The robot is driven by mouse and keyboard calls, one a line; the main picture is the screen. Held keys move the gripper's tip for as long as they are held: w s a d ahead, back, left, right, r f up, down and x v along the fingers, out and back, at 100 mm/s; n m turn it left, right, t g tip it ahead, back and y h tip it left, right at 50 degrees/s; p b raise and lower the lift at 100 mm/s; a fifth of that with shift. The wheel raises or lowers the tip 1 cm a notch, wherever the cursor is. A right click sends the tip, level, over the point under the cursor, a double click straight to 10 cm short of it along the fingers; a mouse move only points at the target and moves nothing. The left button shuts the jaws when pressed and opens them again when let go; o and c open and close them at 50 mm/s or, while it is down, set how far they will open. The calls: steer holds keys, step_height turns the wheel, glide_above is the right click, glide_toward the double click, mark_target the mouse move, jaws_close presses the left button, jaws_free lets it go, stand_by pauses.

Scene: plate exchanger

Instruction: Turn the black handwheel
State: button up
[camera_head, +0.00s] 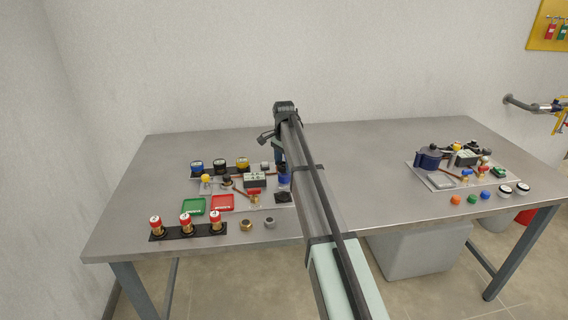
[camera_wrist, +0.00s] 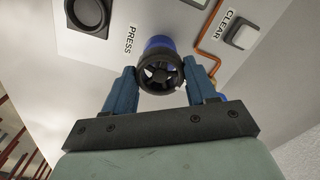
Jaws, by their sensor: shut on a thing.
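The black handwheel (camera_wrist: 160,74) shows in the wrist view, a spoked round wheel in front of a blue body (camera_wrist: 158,44). My gripper (camera_wrist: 161,80) has one blue finger on each side of the wheel and is shut on it. In the head view my gripper (camera_head: 281,158) points down at the right part of the left panel (camera_head: 277,197). The blue body (camera_head: 284,179) shows just below it there. The wheel itself is hidden by my gripper and arm in that view.
In the wrist view a black round part (camera_wrist: 88,12), a copper pipe (camera_wrist: 207,38) and a light square button (camera_wrist: 242,36) by the CLEAR label are close by. On the table (camera_head: 330,145), gauges (camera_head: 220,164) and trays (camera_head: 194,207) stand left; a second panel (camera_head: 448,184) lies right.

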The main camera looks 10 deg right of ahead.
mark_target(284, 164)
steer(key=shift+m, duration=0.6)
steer(key=o, duration=1.1)
steer(key=shift+c, duration=0.2)
step_height(284, 164, up, 14)
steer(key=shift+f, duration=0.1)
